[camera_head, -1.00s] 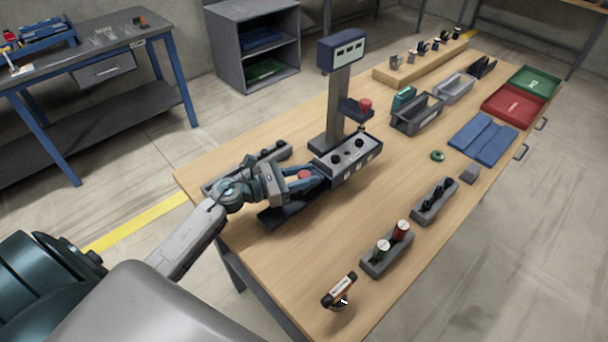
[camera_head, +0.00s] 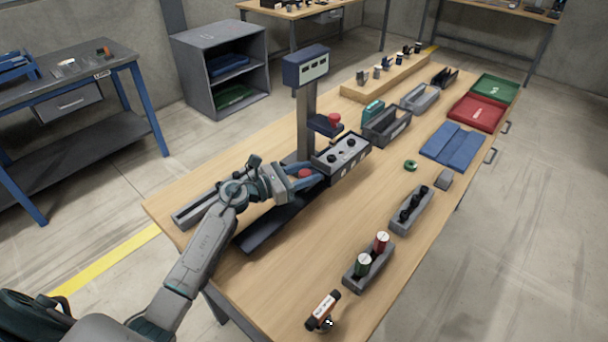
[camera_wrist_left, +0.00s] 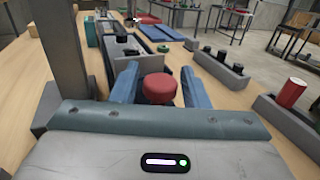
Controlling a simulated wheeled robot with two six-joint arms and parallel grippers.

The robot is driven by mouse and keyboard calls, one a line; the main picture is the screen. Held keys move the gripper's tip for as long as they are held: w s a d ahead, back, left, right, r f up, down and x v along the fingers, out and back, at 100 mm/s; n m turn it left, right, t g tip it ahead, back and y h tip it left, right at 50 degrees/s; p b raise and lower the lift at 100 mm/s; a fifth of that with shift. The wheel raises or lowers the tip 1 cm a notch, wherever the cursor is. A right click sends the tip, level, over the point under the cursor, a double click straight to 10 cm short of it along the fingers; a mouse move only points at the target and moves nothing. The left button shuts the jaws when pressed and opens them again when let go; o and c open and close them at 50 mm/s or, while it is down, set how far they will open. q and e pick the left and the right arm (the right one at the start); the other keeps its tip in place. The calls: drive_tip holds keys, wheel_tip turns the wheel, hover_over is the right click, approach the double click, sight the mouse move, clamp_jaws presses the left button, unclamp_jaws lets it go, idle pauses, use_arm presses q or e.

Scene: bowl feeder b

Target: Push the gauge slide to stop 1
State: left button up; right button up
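The gauge slide (camera_head: 340,157) is a grey block with black knobs on top, on a dark rail (camera_head: 262,232) beside the gauge post (camera_head: 307,120) with its display head. A red knob (camera_head: 305,173) stands at the slide's near-left end. My left gripper (camera_head: 308,178) has its blue fingers on either side of this knob. My right gripper is not in view.
A second red knob (camera_head: 334,119) sits on the post's bracket. A grey bar (camera_head: 193,211) lies left of the rail, partly behind my arm. To the right stand a holder (camera_head: 352,284) with green and red cylinders, a black-knobbed block (camera_head: 411,212) and a dark bin (camera_head: 387,126).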

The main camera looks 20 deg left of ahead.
use_arm(q)
drive_tip(key=shift+o, duration=0.3)
drive_tip(key=shift+s, duration=0.1)
drive_tip(key=shift+s+a+f, duration=0.15)
drive_tip(key=shift+a, duration=0.05)
drive_tip(key=b+v, duration=0.4)
drive_tip(key=v, duration=0.6)
drive_tip(key=shift+b, duration=0.4)
drive_tip(key=shift+s, duration=0.1)
